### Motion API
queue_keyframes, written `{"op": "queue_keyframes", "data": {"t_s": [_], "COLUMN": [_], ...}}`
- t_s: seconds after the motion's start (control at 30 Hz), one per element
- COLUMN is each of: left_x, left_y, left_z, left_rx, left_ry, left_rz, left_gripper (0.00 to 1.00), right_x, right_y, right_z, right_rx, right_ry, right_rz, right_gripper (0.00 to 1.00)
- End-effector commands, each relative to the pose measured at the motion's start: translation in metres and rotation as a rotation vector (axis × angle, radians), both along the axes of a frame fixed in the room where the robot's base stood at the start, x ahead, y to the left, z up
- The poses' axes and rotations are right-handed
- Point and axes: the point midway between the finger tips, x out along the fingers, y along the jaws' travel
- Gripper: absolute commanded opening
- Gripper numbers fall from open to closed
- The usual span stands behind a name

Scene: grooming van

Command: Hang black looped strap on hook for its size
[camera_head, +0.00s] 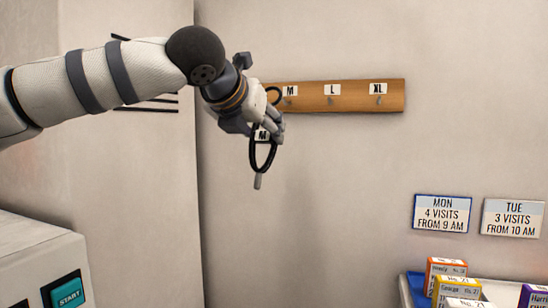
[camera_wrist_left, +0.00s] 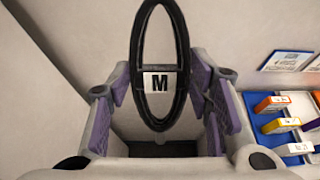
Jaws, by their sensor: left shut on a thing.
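The black looped strap (camera_head: 252,157) hangs from my left gripper (camera_head: 268,128) in the head view, with a white tag marked M on it. In the left wrist view the strap (camera_wrist_left: 136,45) is a long upright oval between the finger pads (camera_wrist_left: 160,95), its M tag facing the camera. A black curve shows above the fingers, close left of the M hook (camera_head: 288,100); I cannot tell whether it touches the hook. The wooden hook board (camera_head: 310,103) carries labels M, L and XL. Its left end is hidden behind my gripper. My right gripper is out of view.
The L hook (camera_head: 331,99) and XL hook (camera_head: 379,99) look empty. Two visit signs (camera_head: 441,213) hang lower right, above a tray (camera_head: 405,290) of several small boxes. A grey machine (camera_head: 30,255) with a START button stands lower left. The wall below the board is clear.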

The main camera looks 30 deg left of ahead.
Motion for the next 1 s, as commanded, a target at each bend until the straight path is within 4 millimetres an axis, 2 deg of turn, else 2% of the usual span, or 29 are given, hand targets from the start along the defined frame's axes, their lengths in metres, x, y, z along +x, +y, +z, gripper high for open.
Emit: {"op": "queue_keyframes", "data": {"t_s": [1.0], "left_x": [0.074], "left_y": [0.018], "left_z": [-0.007], "left_rx": [-0.001], "left_ry": [0.003], "left_rz": [0.001], "left_gripper": [0.15], "right_x": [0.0], "right_y": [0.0], "right_z": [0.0], "right_rx": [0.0], "right_ry": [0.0], "right_rz": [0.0], "right_gripper": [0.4]}}
